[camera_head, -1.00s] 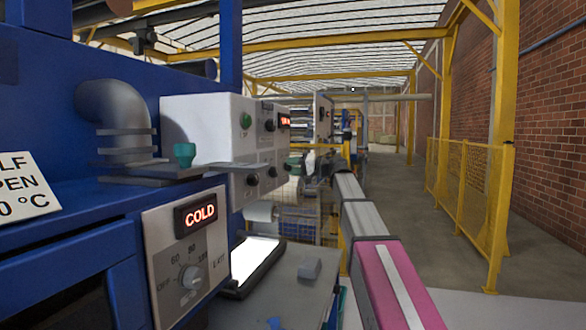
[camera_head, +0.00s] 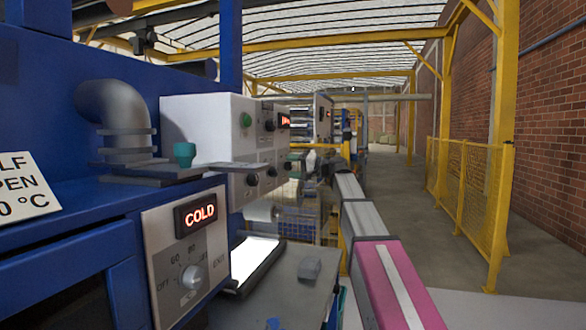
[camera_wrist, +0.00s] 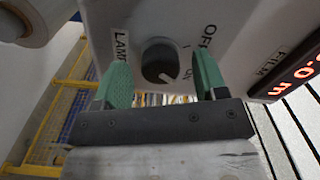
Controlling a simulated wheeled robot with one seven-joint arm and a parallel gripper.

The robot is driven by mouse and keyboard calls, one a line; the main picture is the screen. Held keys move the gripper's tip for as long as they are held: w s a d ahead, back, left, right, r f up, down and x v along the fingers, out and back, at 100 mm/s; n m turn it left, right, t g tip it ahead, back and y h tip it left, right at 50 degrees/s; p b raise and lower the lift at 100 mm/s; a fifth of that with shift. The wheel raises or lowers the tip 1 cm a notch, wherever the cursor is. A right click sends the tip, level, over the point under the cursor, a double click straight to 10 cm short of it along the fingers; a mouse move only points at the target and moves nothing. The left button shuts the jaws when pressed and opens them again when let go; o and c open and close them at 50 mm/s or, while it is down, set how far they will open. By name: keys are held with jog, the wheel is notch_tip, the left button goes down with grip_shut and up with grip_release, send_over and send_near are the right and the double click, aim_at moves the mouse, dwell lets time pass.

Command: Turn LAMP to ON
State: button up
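In the wrist view, the LAMP knob (camera_wrist: 160,60) is a round dark knob on a pale panel. The word LAMP stands to its left, OFF at its upper right and ON at its lower right. A small pale mark shows near the knob's lower edge, but I cannot tell its setting for sure. My gripper (camera_wrist: 163,74) is open, with one green finger on each side of the knob. Both fingers look apart from it, with a gap on each side. In the head view I cannot make out the LAMP knob or the fingers clearly.
A red display (camera_wrist: 298,72) is on the panel at the right, beside the word FILM. A white roll (camera_wrist: 28,18) is at the upper left. In the head view, a COLD display and dial (camera_head: 192,277) are in front, and a yellow fence (camera_head: 465,190) stands right of the open aisle.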

jog(key=v, duration=1)
jog(key=shift+s+d, duration=0.15)
jog(key=shift+d, duration=0.2)
jog(key=shift+d, duration=0.1)
